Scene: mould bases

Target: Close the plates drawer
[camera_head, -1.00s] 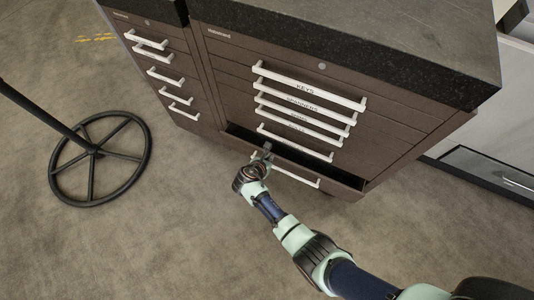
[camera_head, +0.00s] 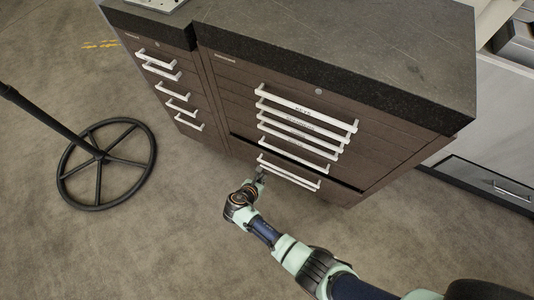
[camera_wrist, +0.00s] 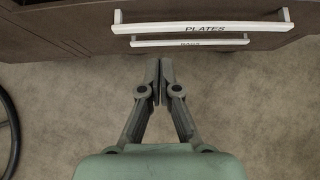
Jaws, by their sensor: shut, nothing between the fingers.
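The plates drawer is low in the brown cabinet. Its white handle (camera_head: 289,171), labelled PLATES, also shows across the top of the wrist view (camera_wrist: 205,28). A thin dark gap above its front shows that it stands slightly open. My gripper (camera_head: 261,172) is near the left end of this handle in the head view. In the wrist view my gripper (camera_wrist: 157,88) has its two fingers together, with nothing between them. The fingertips appear just below the lower handle in the picture; I cannot tell whether they touch the cabinet.
A second labelled white handle (camera_wrist: 190,43) lies just below the plates handle. Several other drawers (camera_head: 305,115) above look shut. The cabinet has a dark stone top (camera_head: 350,45). A round black spoked base (camera_head: 105,163) stands on the floor at left. The floor in front is clear.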

